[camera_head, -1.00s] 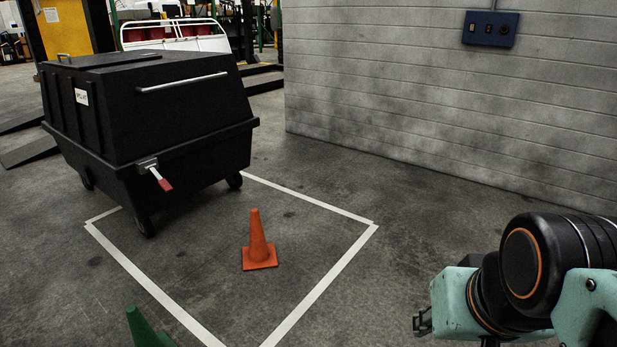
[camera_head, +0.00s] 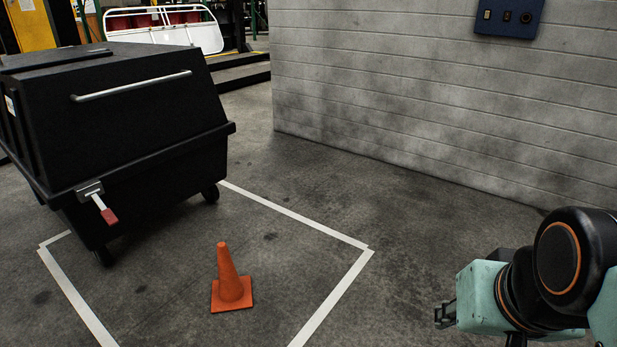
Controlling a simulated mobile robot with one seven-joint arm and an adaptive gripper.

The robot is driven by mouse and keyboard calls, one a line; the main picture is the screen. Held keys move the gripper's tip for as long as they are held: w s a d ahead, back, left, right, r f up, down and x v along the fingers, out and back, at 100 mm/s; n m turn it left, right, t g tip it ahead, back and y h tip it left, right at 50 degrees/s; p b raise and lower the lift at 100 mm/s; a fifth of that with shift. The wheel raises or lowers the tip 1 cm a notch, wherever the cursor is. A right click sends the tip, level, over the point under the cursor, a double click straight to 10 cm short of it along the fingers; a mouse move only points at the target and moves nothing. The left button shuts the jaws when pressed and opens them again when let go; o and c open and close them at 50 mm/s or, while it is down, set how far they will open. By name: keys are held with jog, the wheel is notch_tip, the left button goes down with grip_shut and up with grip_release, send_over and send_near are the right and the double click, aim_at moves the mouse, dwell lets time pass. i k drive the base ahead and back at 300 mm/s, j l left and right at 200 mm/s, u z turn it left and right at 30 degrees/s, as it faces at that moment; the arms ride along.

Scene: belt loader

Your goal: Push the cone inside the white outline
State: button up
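An orange cone (camera_head: 231,280) stands upright on the concrete floor, inside the white outline (camera_head: 300,218). The outline is a taped four-sided shape; its near part runs out of the bottom of the picture and its far left part is hidden behind a black bin. My gripper (camera_head: 445,314) is at the lower right, outside the outline and well to the right of the cone, apart from it. Its dark fingertips point left and are small in the view. I cannot tell whether they are open or shut, and I see nothing held.
A large black wheeled bin (camera_head: 130,115) with a red-ended lever (camera_head: 103,210) stands over the outline's far left part. A pale block wall (camera_head: 430,110) with a blue switch box (camera_head: 509,16) closes off the back right. The floor between cone and gripper is clear.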

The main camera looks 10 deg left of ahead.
aim_at(231, 292)
jog(key=i+u, duration=0.4)
jog(key=i+l+u, duration=0.25)
jog(key=i+u, duration=0.65)
jog(key=u, duration=0.2)
jog(key=i+u, duration=0.35)
jog(key=i+j, duration=0.2)
jog(key=i, duration=0.15)
jog(key=i+j+u, duration=0.1)
jog(key=i+j, duration=0.15)
jog(key=i+j+z, duration=0.15)
jog(key=z, duration=0.3)
jog(key=i+j+z, duration=0.1)
jog(key=j+z, duration=0.95)
jog(key=l, duration=0.2)
jog(key=j, duration=0.15)
